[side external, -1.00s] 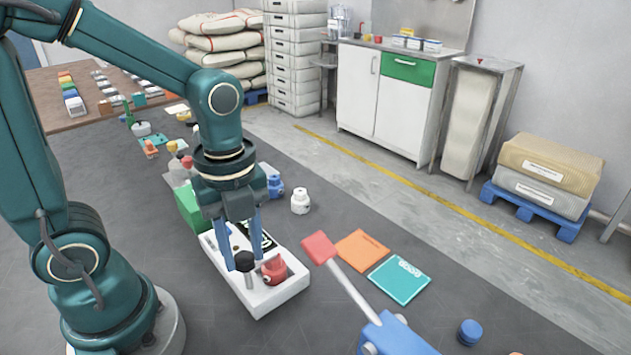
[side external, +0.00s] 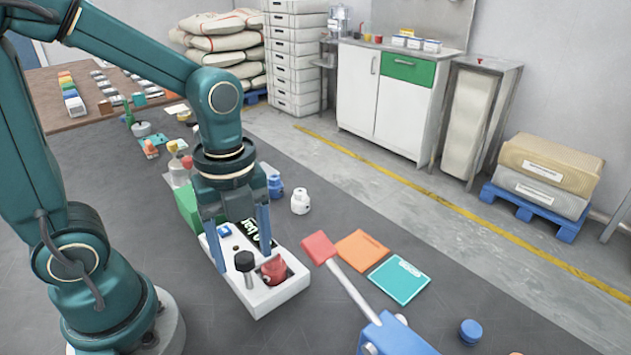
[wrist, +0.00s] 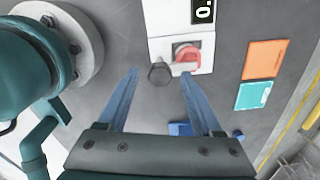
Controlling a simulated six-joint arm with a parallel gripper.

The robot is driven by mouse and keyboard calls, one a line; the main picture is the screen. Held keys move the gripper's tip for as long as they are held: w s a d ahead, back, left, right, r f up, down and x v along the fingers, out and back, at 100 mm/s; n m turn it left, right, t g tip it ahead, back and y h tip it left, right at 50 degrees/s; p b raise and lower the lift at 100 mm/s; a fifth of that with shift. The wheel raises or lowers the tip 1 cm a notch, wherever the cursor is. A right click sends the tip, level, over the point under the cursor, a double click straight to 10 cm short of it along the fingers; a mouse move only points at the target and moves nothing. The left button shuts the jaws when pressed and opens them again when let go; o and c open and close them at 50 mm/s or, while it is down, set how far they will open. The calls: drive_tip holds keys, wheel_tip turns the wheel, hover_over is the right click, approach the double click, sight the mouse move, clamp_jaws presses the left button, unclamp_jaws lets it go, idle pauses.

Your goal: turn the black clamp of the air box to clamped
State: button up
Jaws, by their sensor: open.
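The air box (side external: 290,292) is a long white box lying on the dark table. Its black clamp (side external: 244,260) is a round black knob with a stem, near the box's near end, left of a red part (side external: 273,269). In the wrist view the clamp (wrist: 159,74) shows just left of the red part (wrist: 187,55). My gripper (side external: 243,264) is open and points down over the box, a finger on each side of the clamp. In the wrist view my gripper (wrist: 159,72) frames the clamp between its fingertips, with a gap on both sides.
A blue block with a red-ended lever (side external: 345,285) stands right of the box. Orange (side external: 361,250) and teal (side external: 399,280) cards lie beyond it. A green block (side external: 188,208) and small white (side external: 300,202) and blue bottles (side external: 275,187) stand behind. Table left of the box is clear.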

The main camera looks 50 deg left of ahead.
sight(244, 257)
drive_tip(key=shift+r, duration=2.55)
drive_tip(key=shift+r, duration=0.15)
drive_tip(key=shift+s+r+t, duration=0.1)
drive_tip(key=shift+r+t, duration=0.2)
drive_tip(key=shift+s+r+n+t, duration=0.25)
drive_tip(key=shift+n+t, duration=0.05)
drive_tip(key=shift+s+r+n+t, duration=0.25)
drive_tip(key=shift+n+t, duration=0.25)
drive_tip(key=shift+n, duration=0.4)
drive_tip(key=n+t, duration=0.1)
drive_tip(key=n, duration=0.5)
drive_tip(key=n+t, duration=0.1)
drive_tip(key=n, duration=0.5)
drive_tip(key=n+t, duration=0.1)
drive_tip(key=n, duration=0.5)
drive_tip(key=shift+s, duration=0.25)
